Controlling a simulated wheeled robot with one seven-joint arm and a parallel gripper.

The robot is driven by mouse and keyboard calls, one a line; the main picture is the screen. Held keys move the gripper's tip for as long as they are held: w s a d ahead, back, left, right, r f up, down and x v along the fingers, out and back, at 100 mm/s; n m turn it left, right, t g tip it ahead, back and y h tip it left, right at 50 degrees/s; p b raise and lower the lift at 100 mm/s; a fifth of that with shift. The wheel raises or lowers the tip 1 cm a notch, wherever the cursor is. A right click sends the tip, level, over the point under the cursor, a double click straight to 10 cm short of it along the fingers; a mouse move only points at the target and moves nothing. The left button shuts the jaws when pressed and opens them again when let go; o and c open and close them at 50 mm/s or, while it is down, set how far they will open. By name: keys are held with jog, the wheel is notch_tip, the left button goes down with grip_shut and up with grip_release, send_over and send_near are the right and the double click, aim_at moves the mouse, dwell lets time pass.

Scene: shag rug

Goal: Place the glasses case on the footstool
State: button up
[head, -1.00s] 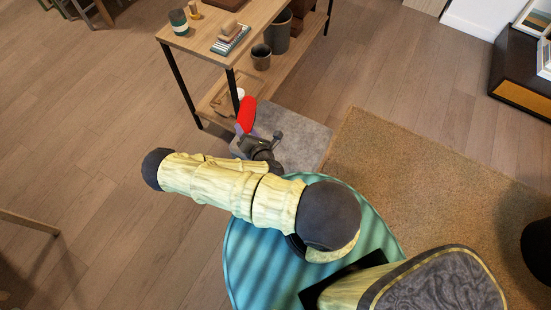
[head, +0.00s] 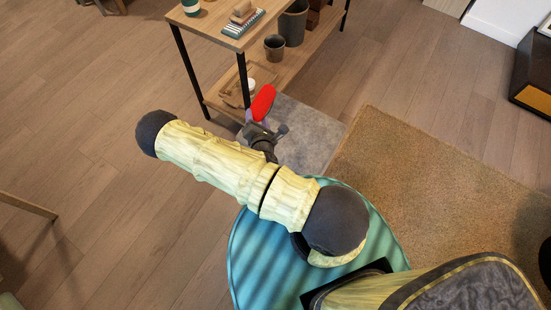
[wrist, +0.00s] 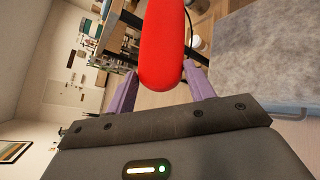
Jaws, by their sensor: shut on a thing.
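The glasses case is a red, rounded, elongated shape (head: 263,102), tilted in the head view. It also fills the upper middle of the wrist view (wrist: 162,45). My gripper (wrist: 160,78) is shut on it, with one purple finger at each side. In the head view my gripper (head: 249,117) is small and partly hidden by my wrist. A flat grey surface (head: 312,130), which looks like the footstool's top, lies just right of my gripper. It shows at the right of the wrist view (wrist: 265,60). The case is apart from it, held to its left.
A wooden two-tier shelf table (head: 222,30) with black legs stands close behind the case, with pots and small items on it. A tan rug (head: 430,170) lies to the right. The wood floor (head: 80,110) at left is mostly clear.

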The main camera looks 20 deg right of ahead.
notch_tip(320, 180, down, 18)
jog(key=s+m+g+h+b, duration=0.1)
jog(key=m+g+h+b, duration=0.4)
jog(key=b, duration=2)
jog(key=m+h, duration=0.3)
jog(key=h, duration=0.1)
jog(key=shift+a+r+g, duration=0.2)
jog(key=shift+g, duration=0.2)
notch_tip(320, 180, down, 6)
jog(key=b, duration=0.2)
jog(key=shift+b, duration=0.3)
jog(key=shift+f, duration=0.15)
jog(key=shift+f+b, duration=0.75)
jog(key=shift+f, duration=1.05)
jog(key=shift+f, duration=0.25)
